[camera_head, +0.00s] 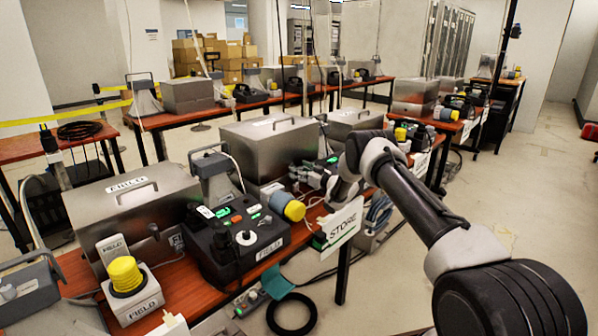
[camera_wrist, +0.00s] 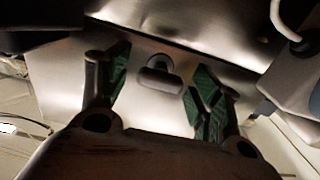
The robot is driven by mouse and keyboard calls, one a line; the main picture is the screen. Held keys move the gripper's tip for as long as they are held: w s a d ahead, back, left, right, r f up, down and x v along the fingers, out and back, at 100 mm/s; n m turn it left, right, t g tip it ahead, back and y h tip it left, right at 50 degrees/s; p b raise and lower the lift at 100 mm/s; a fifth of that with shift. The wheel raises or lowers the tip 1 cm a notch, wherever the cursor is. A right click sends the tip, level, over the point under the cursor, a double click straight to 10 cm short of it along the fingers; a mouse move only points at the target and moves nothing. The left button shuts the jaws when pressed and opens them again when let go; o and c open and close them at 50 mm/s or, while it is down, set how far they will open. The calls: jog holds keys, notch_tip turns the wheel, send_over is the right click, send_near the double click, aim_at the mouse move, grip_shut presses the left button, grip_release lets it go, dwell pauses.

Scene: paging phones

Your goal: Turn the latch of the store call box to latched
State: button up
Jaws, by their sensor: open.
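The store call box (camera_head: 265,138) is a grey metal box with a handle on its lid, on the red-brown table behind the STORE sign (camera_head: 340,228). Its latch (camera_wrist: 158,76) shows in the wrist view as a small dark knob with a rounded bar on the bare metal front; I cannot tell whether it is latched. My gripper (camera_wrist: 157,92) is open, with green-padded fingers on both sides of the latch and apart from it. In the head view my gripper (camera_head: 316,178) is in front of the box, and the latch is hidden there.
Left of it stand a FIELD box (camera_head: 130,195), a black control panel (camera_head: 235,240) and a yellow-topped FIELD button (camera_head: 126,275). A blue-and-yellow button unit (camera_head: 287,206) is close to my gripper. A grey horn (camera_head: 213,170) stands beside the store box. Open floor lies right.

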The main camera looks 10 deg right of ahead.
jog(key=shift+w+a, duration=0.2)
jog(key=shift+w, duration=0.05)
jog(key=c, duration=1)
jog(key=shift+c, duration=0.2)
